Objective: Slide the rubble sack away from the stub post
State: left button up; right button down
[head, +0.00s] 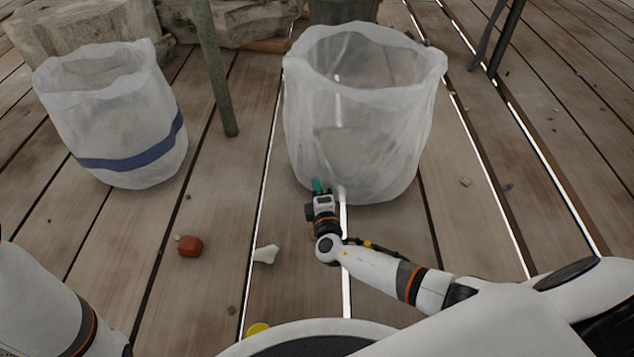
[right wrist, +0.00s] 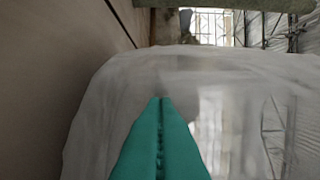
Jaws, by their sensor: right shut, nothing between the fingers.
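A plain translucent white sack (head: 390,140) stands open-topped and upright right of centre. A second white sack with a blue band (head: 75,105) stands at the left, leaning slightly. A greenish post (head: 212,70) rises from the planks between them, apart from both; its top is cut off. My right gripper (head: 316,184) is shut and empty, its teal fingertips low at the near left side of the plain sack. In the right wrist view the shut fingers (right wrist: 160,102) point at the sack wall (right wrist: 95,105); I cannot tell whether they touch. My left gripper is out of view.
Carved stone blocks (head: 90,45) lie at the back left and a dark bin (head: 342,10) stands behind the plain sack. A red-brown lump (head: 190,246) and a pale fragment (head: 265,254) lie on the plank floor. Planks right of the plain sack are mostly clear.

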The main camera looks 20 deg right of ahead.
aim_at(327, 179)
jog(key=shift+w+d+f, duration=0.1)
jog(key=shift+d, duration=0.15)
jog(key=w+d, duration=0.1)
jog(key=w+d+b, duration=0.1)
jog(key=d, duration=0.1)
jog(key=shift+d, duration=0.25)
jog(key=shift+a, duration=0.15)
